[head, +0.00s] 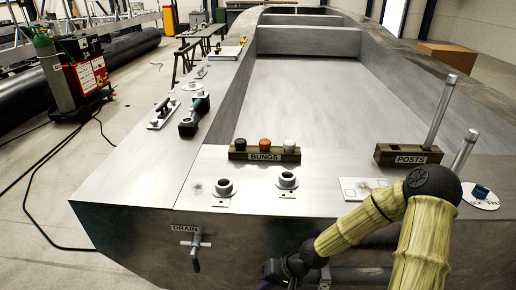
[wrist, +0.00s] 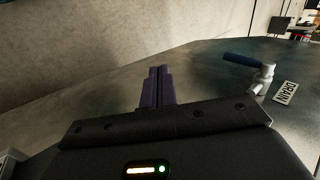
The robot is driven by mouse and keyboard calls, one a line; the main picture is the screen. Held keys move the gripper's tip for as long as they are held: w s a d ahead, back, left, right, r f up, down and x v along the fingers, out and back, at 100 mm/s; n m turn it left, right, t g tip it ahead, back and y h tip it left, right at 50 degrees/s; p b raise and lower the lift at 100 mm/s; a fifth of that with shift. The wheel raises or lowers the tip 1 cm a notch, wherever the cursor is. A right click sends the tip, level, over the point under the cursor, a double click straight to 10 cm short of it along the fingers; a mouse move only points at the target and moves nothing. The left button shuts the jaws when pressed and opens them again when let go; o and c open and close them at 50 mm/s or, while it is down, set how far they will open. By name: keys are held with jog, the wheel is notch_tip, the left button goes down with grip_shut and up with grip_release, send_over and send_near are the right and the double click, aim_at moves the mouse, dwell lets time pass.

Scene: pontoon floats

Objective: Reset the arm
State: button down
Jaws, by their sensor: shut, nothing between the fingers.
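My arm, in a yellow-green sleeve, comes in from the bottom right of the head view and bends down at the front wall of the grey metal pontoon (head: 130,182). My gripper's fingers show in the wrist view (wrist: 157,87) as two dark purple-grey fingers pressed together, with nothing between them. In the head view the fingertips are cut off or hidden at the bottom edge. The drain valve (head: 194,243) sits on the pontoon's front wall, left of my wrist. Its blue handle (wrist: 243,61) shows to the right of the fingers in the wrist view, apart from them.
A bung rack (head: 264,154) holds several bungs behind two round sockets (head: 224,188). A posts block (head: 408,155) with a metal post stands at the right, near my arm. A power tool (head: 194,114) lies on the left deck.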

jog(key=s+d+r+t+h, duration=0.1)
jog(key=s+d+r+h, duration=0.2)
jog(key=d+r, duration=0.3)
jog(key=s+d+r+t+h, duration=0.1)
jog(key=s+d+r+h, duration=0.2)
jog(key=d+r, duration=0.4)
notch_tip(320, 180, up, 5)
jog(key=shift+s+d+r+h, duration=0.15)
jog(key=shift+s+h, duration=0.2)
jog(key=shift+h, duration=0.25)
